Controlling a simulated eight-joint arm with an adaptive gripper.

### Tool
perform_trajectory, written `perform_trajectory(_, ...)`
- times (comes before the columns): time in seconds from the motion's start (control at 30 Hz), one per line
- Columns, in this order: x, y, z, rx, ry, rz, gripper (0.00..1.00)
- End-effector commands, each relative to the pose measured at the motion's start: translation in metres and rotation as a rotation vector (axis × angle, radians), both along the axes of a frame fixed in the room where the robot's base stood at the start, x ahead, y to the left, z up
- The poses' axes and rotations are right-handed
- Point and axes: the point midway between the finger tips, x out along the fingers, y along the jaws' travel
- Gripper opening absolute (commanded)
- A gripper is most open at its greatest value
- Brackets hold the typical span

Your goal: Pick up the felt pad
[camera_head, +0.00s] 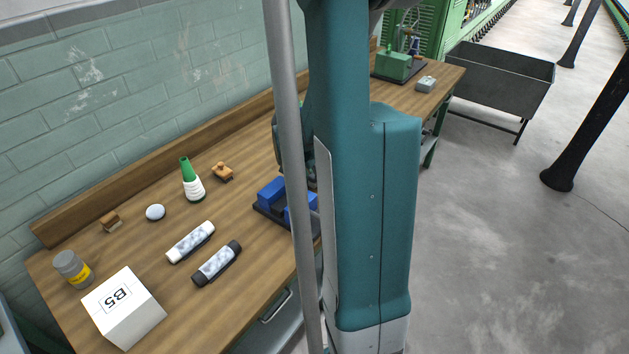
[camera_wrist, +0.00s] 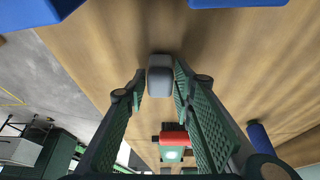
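A small grey block with rounded edges (camera_wrist: 160,76), which looks like the felt pad, shows on the wooden bench in the wrist view. My gripper (camera_wrist: 160,80) has its two green, ribbed fingers on either side of it. The fingers look open, with narrow gaps between their tips and the block; contact is hard to judge. In the head view my teal arm covers this part of the bench, and neither the fingertips nor this block can be made out.
Blue vise-like parts (camera_head: 270,194) stand on the bench near my arm. A red item (camera_wrist: 174,138) and a blue cylinder (camera_wrist: 259,134) show in the wrist view. A white B5 box (camera_head: 125,318), two rolls and a green-white bottle (camera_head: 194,188) are at left.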

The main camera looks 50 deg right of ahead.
Motion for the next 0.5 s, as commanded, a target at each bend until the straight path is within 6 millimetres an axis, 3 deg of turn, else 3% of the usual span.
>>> perform_trajectory(0.1, 0.0000, 0.0000, 0.0000, 0.000, 0.000, 0.000, 0.10)
perform_trajectory(0.5, 0.0000, 0.0000, 0.0010, 0.000, 0.000, 0.000, 0.09)
